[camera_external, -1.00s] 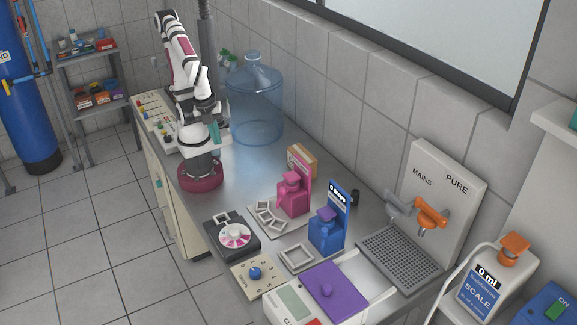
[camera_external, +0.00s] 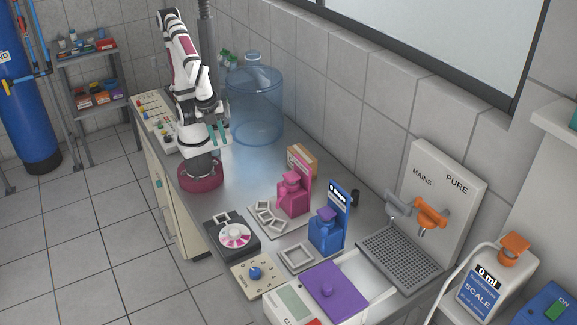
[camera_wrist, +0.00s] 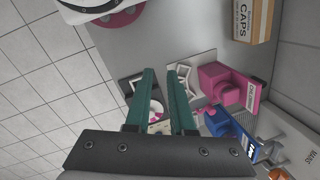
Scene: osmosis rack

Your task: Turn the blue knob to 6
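The blue knob (camera_external: 255,273) sits on a beige dial plate (camera_external: 240,284) with printed marks, at the front edge of the bench. The marks are too small for me to read the setting. My gripper (camera_external: 218,132) is high above the bench near my base, well apart from the knob. In the wrist view its two teal fingers (camera_wrist: 163,72) stand apart with nothing between them. A bit of the beige plate (camera_wrist: 160,128) shows between the fingers there; the knob is not clearly visible in that view.
A black unit with a pink-and-white disc (camera_external: 235,235) lies beside the dial plate. Pink (camera_external: 293,195) and blue (camera_external: 326,232) dispensers stand behind. A purple-topped device (camera_external: 325,290) is to the right. A large clear bottle (camera_external: 255,105) stands by the wall.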

